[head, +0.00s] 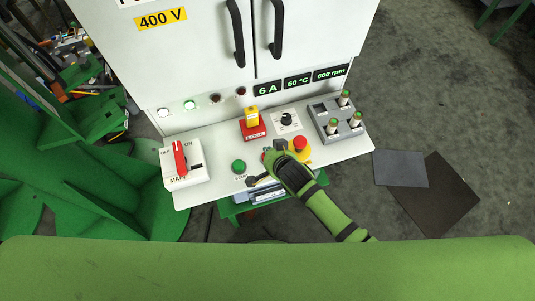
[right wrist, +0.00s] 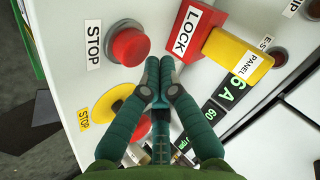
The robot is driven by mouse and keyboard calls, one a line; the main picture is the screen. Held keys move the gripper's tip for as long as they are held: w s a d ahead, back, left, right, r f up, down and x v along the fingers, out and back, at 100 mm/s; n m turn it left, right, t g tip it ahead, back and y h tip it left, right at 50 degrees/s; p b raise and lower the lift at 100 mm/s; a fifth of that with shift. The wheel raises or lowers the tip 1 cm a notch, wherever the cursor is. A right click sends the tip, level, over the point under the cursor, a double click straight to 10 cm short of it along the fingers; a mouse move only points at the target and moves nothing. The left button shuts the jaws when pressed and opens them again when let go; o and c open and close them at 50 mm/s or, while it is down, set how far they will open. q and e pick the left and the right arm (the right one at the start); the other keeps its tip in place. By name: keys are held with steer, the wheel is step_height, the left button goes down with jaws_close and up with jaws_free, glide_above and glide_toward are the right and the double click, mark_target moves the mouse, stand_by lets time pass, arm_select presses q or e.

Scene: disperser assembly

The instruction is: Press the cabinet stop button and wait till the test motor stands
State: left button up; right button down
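The red round stop button (right wrist: 130,47) sits on the cabinet's sloping panel beside a white STOP label in the right wrist view. My right gripper (right wrist: 158,78) has its two fingertips together, with nothing seen between them. The tips appear right beside the stop button; I cannot tell whether they touch it. In the head view my right gripper (head: 273,153) covers most of that spot. The cabinet's displays (head: 299,82) read 6 A, 60 °C and 600 rpm. I cannot make out the test motor. My left gripper is not in view.
A red emergency button (head: 299,144) on a yellow base stands close to my right gripper. A green start button (head: 239,166), main switch (head: 180,158), yellow-and-red lock block (head: 252,120), black knob (head: 287,119) and grey tray (head: 338,122) with several cylinders surround it.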

steer(key=shift+f, duration=0.4)
steer(key=shift+s+f+b, duration=0.1)
steer(key=shift+f+b, duration=0.7)
steer(key=shift+f, duration=0.15)
stand_by(0.7)
steer(key=shift+r, duration=0.1)
steer(key=shift+r+p, duration=1.25)
steer(key=shift+p, duration=0.1)
step_height(320, 180, up, 5)
steer(key=p, duration=0.5)
steer(key=shift+r, duration=0.1)
stand_by(0.3)
